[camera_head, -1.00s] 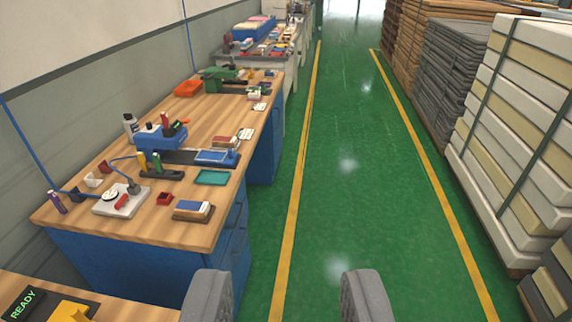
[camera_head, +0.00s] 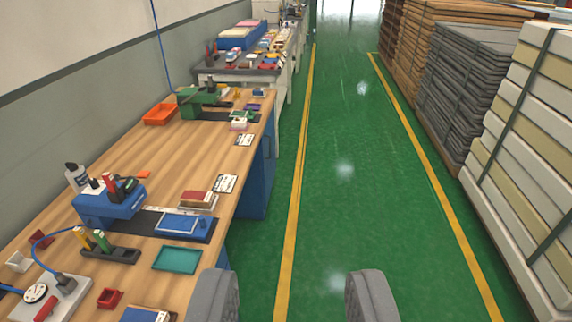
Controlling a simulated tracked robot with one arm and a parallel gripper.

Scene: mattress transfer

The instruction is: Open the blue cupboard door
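The blue cupboard (camera_head: 256,170) sits under the far end of the wooden workbench, left of the aisle. Its aisle-facing side shows at a steep angle, with a small dark handle-like mark near the top. I cannot tell from here whether a door there is ajar; it looks flush.
The wooden workbench (camera_head: 165,160) on the left carries tools, trays and a blue box. A second bench (camera_head: 240,76) stands beyond it. Stacked mattresses (camera_head: 530,130) line the right. The green aisle (camera_head: 350,200) between yellow lines is clear.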

